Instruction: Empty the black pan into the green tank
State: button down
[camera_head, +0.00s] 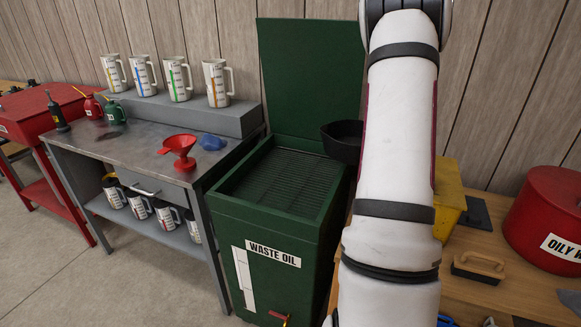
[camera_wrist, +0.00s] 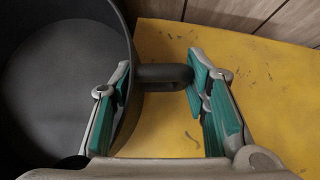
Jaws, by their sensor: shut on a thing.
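The black pan (camera_head: 343,140) shows in the head view at the rear right edge of the green tank, partly behind my arm. In the wrist view the pan (camera_wrist: 60,85) fills the left side; I cannot tell whether it holds liquid. My gripper (camera_wrist: 160,82) is shut on the pan, one finger by its wall and the other at the end of its handle. My arm hides the gripper in the head view. The green tank (camera_head: 228,215), labelled WASTE OIL, has its lid (camera_head: 310,75) standing open and a slatted grate (camera_head: 285,182) on top.
A yellow box (camera_head: 448,205) stands on the wooden bench at the right, with a brush (camera_head: 478,267) and a red oily-waste can (camera_head: 545,215). Left of the tank is a grey workbench (camera_head: 130,150) with a red funnel (camera_head: 180,150), a blue cloth (camera_head: 212,142) and several jugs.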

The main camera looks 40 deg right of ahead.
jog(key=shift+s+r+p, duration=0.15)
jog(key=shift+r+p, duration=2.15)
jog(key=shift+p, duration=0.2)
jog(key=shift+f, duration=0.1)
jog(key=shift+w, duration=0.2)
jog(key=w+a+n, duration=0.1)
jog(key=w+a, duration=0.2)
jog(key=w+a+r+n+t+y, duration=0.1)
jog(key=w+a, duration=0.3)
jog(key=w+a+n, duration=0.1)
jog(key=w+a, duration=0.2)
jog(key=a, duration=0.1)
jog(key=shift+w+a+r+t+y, duration=0.2)
jog(key=shift+t+y, duration=0.1)
jog(key=shift+t, duration=0.1)
jog(key=w+a+r+n+t+y, duration=0.1)
jog(key=w+a+n+y, duration=0.4)
jog(key=a, duration=1.2)
jog(key=w+a+r+n+t, duration=0.1)
jog(key=w+a+r+n, duration=0.35)
jog(key=a, duration=1.25)
jog(key=a+f+n+y, duration=0.2)
jog(key=a+y, duration=0.1)
jog(key=a, duration=1.3)
jog(key=shift+s+a, duration=0.3)
jog(key=shift+s, duration=0.15)
